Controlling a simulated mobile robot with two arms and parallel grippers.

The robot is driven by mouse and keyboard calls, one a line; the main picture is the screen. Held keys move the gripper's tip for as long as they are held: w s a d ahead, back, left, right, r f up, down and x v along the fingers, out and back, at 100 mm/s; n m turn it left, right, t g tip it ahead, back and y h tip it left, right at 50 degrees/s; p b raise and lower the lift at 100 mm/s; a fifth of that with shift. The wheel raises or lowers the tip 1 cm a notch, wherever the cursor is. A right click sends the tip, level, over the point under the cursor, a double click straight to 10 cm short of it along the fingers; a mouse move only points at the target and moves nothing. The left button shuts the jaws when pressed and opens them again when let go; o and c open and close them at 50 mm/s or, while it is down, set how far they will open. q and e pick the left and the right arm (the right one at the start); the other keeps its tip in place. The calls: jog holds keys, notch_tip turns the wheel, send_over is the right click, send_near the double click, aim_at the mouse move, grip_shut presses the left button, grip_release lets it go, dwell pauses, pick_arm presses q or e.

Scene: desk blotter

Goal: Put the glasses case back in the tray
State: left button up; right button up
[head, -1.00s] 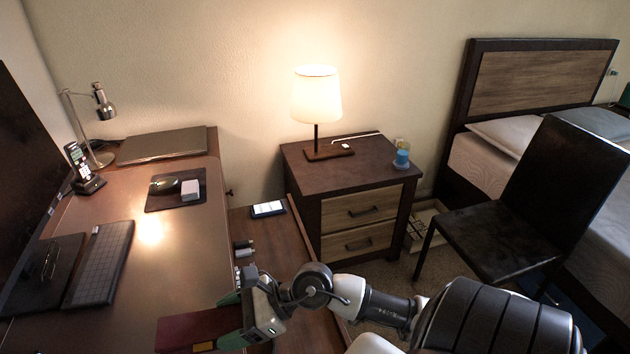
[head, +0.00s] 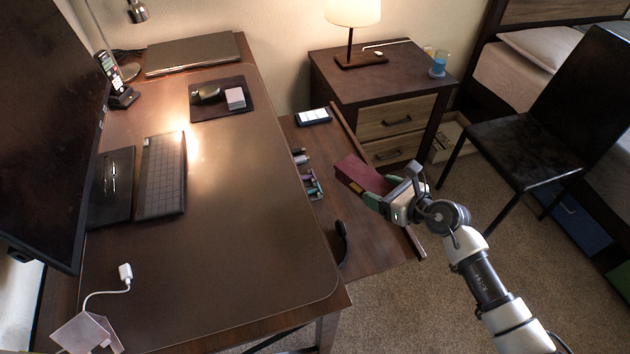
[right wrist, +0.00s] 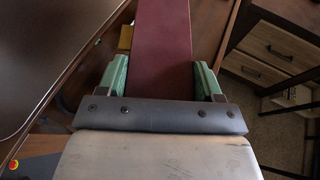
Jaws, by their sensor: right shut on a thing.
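The glasses case, a dark red box (head: 358,174), is held by my right gripper (head: 384,188) in the head view. The case also shows in the right wrist view (right wrist: 161,40), lying between the green fingers of my right gripper (right wrist: 160,78), which are shut on it. The tray looks like the brown wooden pull-out surface (head: 375,245) beside the desk. The case shows over the tray's right side; I cannot tell its exact height above it. My left gripper is not in view.
On the tray are a phone (head: 312,117), several small coloured items (head: 312,186) and a black curved object (head: 342,243). The desk (head: 240,190) stands to the left. A nightstand (head: 372,85) is behind, and a black chair (head: 530,150) is at right.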

aim_at(361, 178)
jog(key=x, duration=0.4)
jog(key=r+x, duration=0.1)
jog(key=x, duration=0.1)
jog(key=shift+w+a, duration=0.1)
jog(key=shift+w, duration=0.35)
jog(key=shift+w+a, duration=0.1)
jog(key=shift+f, duration=0.1)
jog(key=s+d+f, duration=0.2)
jog(key=s+d+f+b, duration=0.1)
jog(key=s+d+f, duration=0.1)
jog(key=s+d, duration=0.1)
jog(key=s+d+f, duration=0.2)
jog(key=s+d, duration=0.1)
jog(key=shift+s+f, duration=0.25)
jog(key=shift+f, duration=0.15)
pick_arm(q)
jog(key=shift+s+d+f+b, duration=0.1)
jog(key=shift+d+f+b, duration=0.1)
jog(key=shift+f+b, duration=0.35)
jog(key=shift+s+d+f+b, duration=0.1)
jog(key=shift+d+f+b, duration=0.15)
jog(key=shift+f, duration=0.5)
pick_arm(e)
jog(key=shift+f, duration=2)
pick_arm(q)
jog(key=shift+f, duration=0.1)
pick_arm(e)
jog(key=shift+f, duration=0.1)
